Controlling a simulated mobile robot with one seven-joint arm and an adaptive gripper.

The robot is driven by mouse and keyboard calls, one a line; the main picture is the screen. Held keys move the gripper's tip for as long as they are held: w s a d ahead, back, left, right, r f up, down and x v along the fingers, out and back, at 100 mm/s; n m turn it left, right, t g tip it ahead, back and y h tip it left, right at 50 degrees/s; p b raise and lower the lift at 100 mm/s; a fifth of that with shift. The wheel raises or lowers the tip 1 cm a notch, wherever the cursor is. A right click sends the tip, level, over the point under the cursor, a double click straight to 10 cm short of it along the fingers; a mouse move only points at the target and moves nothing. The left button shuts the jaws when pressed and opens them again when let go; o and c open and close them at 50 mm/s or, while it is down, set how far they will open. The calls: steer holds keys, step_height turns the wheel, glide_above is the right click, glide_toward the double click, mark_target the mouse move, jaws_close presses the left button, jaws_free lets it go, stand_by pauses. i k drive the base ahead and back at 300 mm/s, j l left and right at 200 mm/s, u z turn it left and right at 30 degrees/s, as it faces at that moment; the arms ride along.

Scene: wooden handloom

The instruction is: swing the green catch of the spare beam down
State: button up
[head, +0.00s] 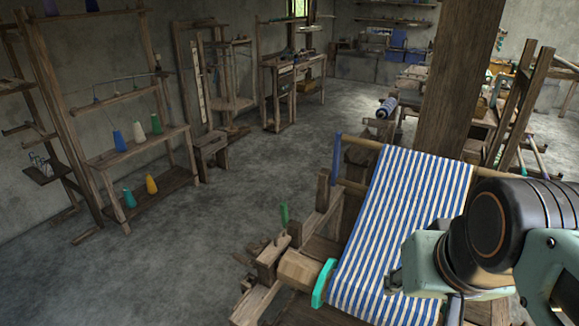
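Blue-and-white striped cloth (400,220) runs over the loom just right of these. My arm comes in from the right edge, over the right side of the cloth and well apart from the green catch. The fingers of my gripper do not show, so I cannot see whether they hold anything.
A blue upright lever (337,160) stands at the cloth's upper left corner. A thick wooden post (459,80) rises behind the cloth. A rack with coloured cones (140,145) stands along the left wall. The grey floor (150,265) left of the loom is clear.

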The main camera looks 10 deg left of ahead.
mark_target(283, 207)
steer(key=u, duration=1.1)
steer(key=i+j+u, duration=0.1)
steer(key=j+u, duration=0.4)
steer(key=i+j, duration=0.2)
steer(key=j, duration=0.2)
steer(key=i+j+u, duration=0.15)
steer(key=j, duration=0.25)
steer(key=i+j+u, duration=0.15)
steer(key=i+j, duration=0.15)
steer(key=i+j+u, duration=0.15)
steer(key=i, duration=0.35)
steer(key=i+j+z, duration=0.2)
steer(key=i, duration=0.35)
steer(key=i+j+z, duration=0.2)
steer(key=i, duration=0.35)
steer(key=i+l+z, duration=0.15)
steer(key=i+z, duration=0.8)
steer(key=i+l+z, duration=0.1)
steer(key=i+z, duration=0.65)
steer(key=z, duration=0.15)
steer(key=i+z, duration=0.8)
steer(key=z, duration=0.2)
